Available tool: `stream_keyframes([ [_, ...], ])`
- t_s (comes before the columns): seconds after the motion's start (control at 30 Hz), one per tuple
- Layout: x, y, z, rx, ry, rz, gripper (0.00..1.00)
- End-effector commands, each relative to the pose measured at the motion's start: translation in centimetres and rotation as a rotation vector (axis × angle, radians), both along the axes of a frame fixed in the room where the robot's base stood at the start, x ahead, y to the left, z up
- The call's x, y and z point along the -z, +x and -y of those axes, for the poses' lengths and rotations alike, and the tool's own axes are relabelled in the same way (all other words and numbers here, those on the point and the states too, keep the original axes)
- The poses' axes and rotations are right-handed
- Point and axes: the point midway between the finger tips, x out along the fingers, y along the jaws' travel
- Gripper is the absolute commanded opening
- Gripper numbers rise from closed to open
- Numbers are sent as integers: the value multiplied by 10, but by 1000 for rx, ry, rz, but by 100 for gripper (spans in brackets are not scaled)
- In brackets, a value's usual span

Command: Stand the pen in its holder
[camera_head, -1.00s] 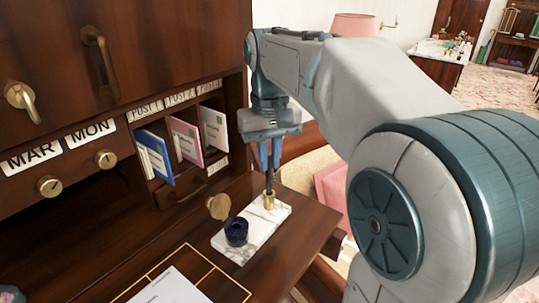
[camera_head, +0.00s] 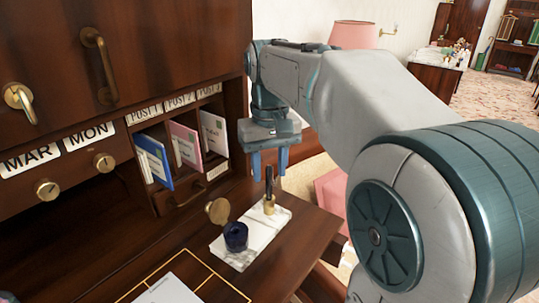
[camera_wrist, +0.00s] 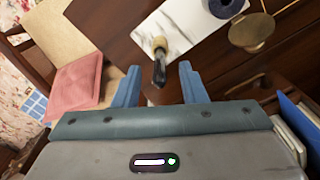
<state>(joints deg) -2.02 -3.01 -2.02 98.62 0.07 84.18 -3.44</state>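The dark pen (camera_head: 269,181) stands upright in the brass holder (camera_head: 269,205) on the white marble base. It also shows in the wrist view (camera_wrist: 159,70), with the brass holder (camera_wrist: 158,44) at its lower end. My gripper (camera_head: 269,172) is above the holder, its two blue fingers apart on either side of the pen's upper end. In the wrist view my gripper (camera_wrist: 160,82) is open, with clear gaps between the fingers and the pen. Nothing is held.
A dark blue inkwell (camera_head: 236,236) sits on the front part of the marble base (camera_head: 262,234). A round brass knob (camera_head: 218,211) is to its left. Letter slots with envelopes (camera_head: 185,146) stand behind. The wooden desk top (camera_head: 305,232) to the right is clear.

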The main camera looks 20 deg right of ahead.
Motion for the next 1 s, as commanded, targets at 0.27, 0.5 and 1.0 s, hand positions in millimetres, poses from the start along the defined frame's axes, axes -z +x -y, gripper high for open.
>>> stream_keyframes([
  [0.27,-43,1,0,0,0,5,38],
  [0.5,-97,1,0,0,0,3,38],
  [1.0,-137,0,0,0,0,0,38],
])
